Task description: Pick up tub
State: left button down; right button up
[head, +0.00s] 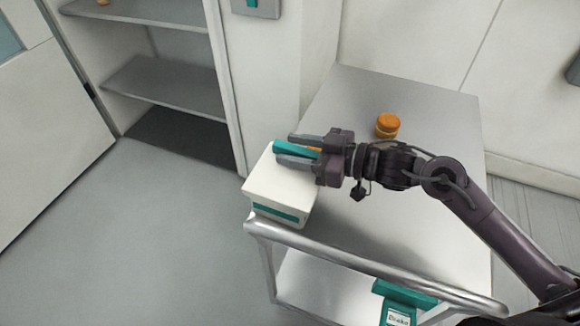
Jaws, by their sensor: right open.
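A white, box-shaped tub (277,190) with a teal band on its front side stands at the left front corner of a grey cart top. A teal bar (294,149), apparently its handle, lies over the top of the tub. My right gripper (284,149) reaches in from the right over the tub. Its fingers are open, one on each side of the teal bar. I cannot tell whether they touch it. The gripper hides the right end of the bar and part of the tub's top. My left gripper is not in view.
A round orange container (387,125) stands on the cart top (420,105) behind my right arm. A metal rail (340,262) runs along the cart's front. A teal object with a white label (398,318) is on the lower shelf. Open shelves (165,80) stand at the left.

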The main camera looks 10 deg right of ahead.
jog(key=shift+c, duration=0.5)
grip_shut()
